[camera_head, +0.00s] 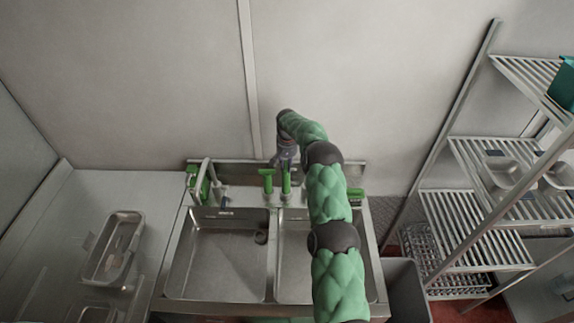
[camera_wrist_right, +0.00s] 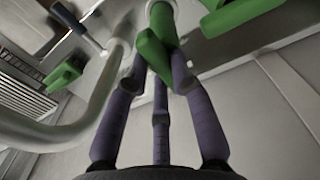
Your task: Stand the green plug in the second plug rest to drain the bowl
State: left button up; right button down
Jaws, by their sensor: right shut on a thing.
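My right gripper (camera_head: 285,160) is at the back of the sink, with its arm coming in from the front right. Its purple fingers (camera_wrist_right: 160,75) are shut on the green plug (camera_wrist_right: 155,52), seen close in the right wrist view. In the head view this green plug (camera_head: 286,182) appears upright just below the gripper, at the sink's back ledge. A second green T-shaped piece (camera_head: 267,178) stands just left of it. Whether the held plug's lower end touches a rest cannot be told. My left gripper is not in view.
The sink has a left basin (camera_head: 225,262) and a right basin (camera_head: 293,270), the latter partly hidden by my right arm. A pale tap pipe (camera_wrist_right: 100,115) curves close to the gripper. A metal tray (camera_head: 113,250) lies on the left counter. Wire shelves (camera_head: 480,215) stand at right.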

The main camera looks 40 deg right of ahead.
jog(key=shift+f+b, duration=0.75)
jog(key=shift+f, duration=0.4)
dwell(0.4)
jog(key=c, duration=0.5)
grip_release()
jog(key=shift+r+p, duration=1)
jog(key=shift+r, duration=2.55)
notch_tip(320, 180, up, 10)
jog(key=p, duration=1)
